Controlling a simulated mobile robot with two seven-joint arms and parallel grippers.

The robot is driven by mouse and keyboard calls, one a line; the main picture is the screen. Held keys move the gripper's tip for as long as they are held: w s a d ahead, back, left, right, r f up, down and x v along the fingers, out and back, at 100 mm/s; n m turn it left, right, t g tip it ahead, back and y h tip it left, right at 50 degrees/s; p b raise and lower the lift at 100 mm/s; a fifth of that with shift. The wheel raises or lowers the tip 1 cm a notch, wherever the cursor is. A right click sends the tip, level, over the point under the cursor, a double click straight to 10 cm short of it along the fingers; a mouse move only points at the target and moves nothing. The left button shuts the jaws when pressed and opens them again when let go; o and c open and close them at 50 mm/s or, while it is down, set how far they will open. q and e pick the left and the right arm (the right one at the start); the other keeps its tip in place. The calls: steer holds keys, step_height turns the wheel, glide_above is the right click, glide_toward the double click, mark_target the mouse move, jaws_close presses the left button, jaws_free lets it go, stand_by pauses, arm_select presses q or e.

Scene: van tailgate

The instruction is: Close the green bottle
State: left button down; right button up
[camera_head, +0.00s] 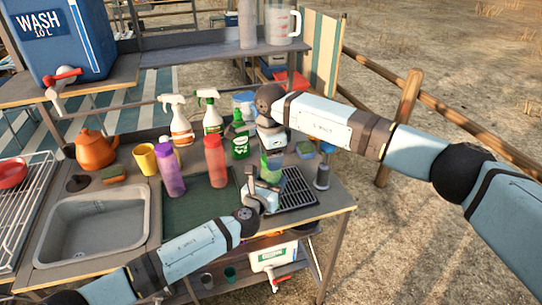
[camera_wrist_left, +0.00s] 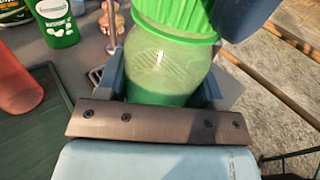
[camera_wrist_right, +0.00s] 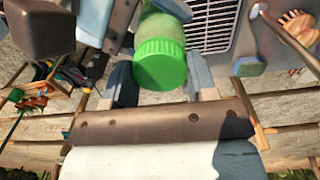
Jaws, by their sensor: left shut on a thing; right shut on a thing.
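The green bottle (camera_head: 270,166) is upright above the right part of the counter. It is translucent with green liquid inside, as the left wrist view shows (camera_wrist_left: 163,72). My left gripper (camera_head: 262,190) is shut around its body. A bright green ribbed cap (camera_wrist_left: 175,18) is at the bottle's top and also shows in the right wrist view (camera_wrist_right: 160,64). My right gripper (camera_head: 270,143) is shut on the cap from above. The cap lines up with the bottle and seems to touch it; whether it is threaded on I cannot tell. The bottle's base is hidden.
A green-labelled bottle (camera_head: 240,147), spray bottles (camera_head: 181,128), a red bottle (camera_head: 215,162) and a purple bottle (camera_head: 171,172) stand to the left. A drain rack (camera_head: 297,190) lies beneath my grippers. A grey pump dispenser (camera_head: 322,177) stands at the right. The sink (camera_head: 95,228) is at the left.

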steer(key=m, duration=0.6)
steer(key=shift+m, duration=0.4)
steer(key=m, duration=0.8)
steer(key=shift+m, duration=0.3)
steer(key=o, duration=1)
steer(key=shift+r, duration=2.25)
steer(key=shift+c, duration=0.3)
